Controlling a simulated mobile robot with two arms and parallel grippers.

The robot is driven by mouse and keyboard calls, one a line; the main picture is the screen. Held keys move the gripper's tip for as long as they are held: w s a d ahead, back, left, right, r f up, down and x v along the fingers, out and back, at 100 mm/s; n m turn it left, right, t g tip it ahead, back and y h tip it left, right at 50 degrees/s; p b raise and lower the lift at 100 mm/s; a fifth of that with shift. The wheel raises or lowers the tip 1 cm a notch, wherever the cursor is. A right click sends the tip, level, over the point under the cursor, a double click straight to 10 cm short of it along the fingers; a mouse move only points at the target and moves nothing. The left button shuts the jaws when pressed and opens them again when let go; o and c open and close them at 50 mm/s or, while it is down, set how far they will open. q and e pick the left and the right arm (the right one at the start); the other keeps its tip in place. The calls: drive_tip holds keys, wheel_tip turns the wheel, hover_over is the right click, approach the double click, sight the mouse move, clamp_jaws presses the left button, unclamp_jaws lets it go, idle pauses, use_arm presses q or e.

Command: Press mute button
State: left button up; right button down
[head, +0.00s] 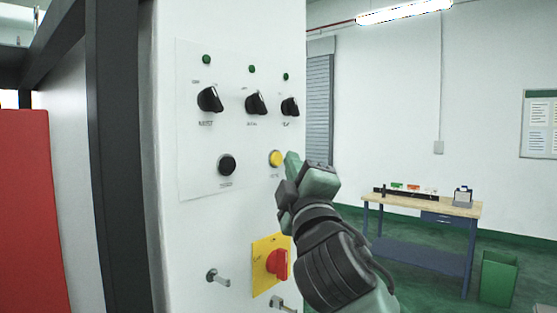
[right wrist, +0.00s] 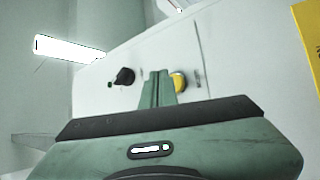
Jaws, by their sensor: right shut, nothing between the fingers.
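The yellow round button (head: 276,158) sits on the white control panel (head: 215,138), with a small label under it that I cannot read clearly. It also shows in the right wrist view (right wrist: 179,82), just right of the fingertips. My right gripper (head: 292,162) is shut and empty, its green fingertips just right of the yellow button in the head view. In the right wrist view its fingers (right wrist: 157,88) point at the panel. I cannot tell whether they touch it. My left gripper is not in view.
A black round button (head: 227,165) is left of the yellow one. Black rotary knobs (head: 256,103) and green lamps (head: 252,69) are above. A red rotary switch (head: 277,264) on a yellow plate (head: 262,250) is below. A workbench (head: 430,203) stands back right.

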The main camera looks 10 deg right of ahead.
drive_tip(key=shift+s+d, duration=0.1)
drive_tip(key=s+d, duration=0.1)
drive_tip(key=s, duration=0.1)
drive_tip(key=s+d, duration=0.1)
drive_tip(key=d, duration=0.1)
drive_tip(key=shift+s, duration=0.4)
idle(0.6)
